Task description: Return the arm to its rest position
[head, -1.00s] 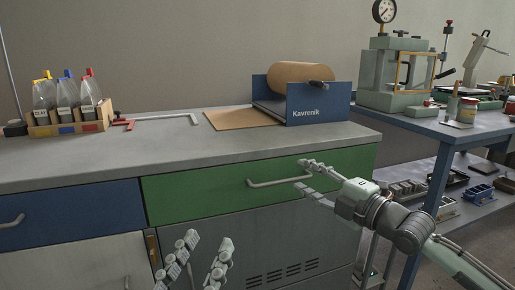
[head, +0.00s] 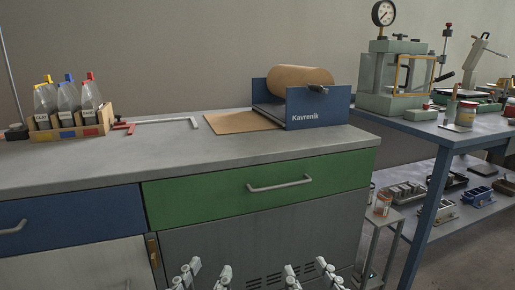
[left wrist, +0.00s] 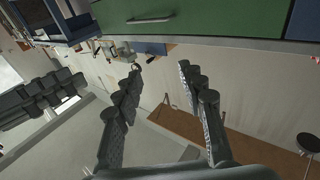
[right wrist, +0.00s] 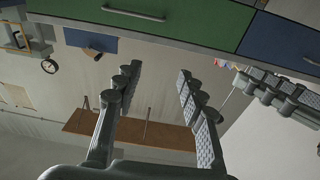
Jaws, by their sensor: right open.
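My right gripper (head: 313,271) is low at the bottom edge of the head view, in front of the bench and below the green drawer (head: 215,190). Its fingers are spread and empty in the right wrist view (right wrist: 157,92). My left gripper (head: 201,274) is beside it to the left, also low. Its fingers are apart with nothing between them in the left wrist view (left wrist: 160,88). Both grippers are clear of the drawer's handle (head: 280,184). The green drawer looks shut. Most of both arms is out of the head view.
The concrete bench top (head: 110,158) carries a bottle crate (head: 72,130), a red clamp (head: 124,126) and a blue paper-roll holder (head: 318,108). A blue table (head: 440,130) with a gauge press stands right. A small stand with a jar (head: 383,204) is beside the bench.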

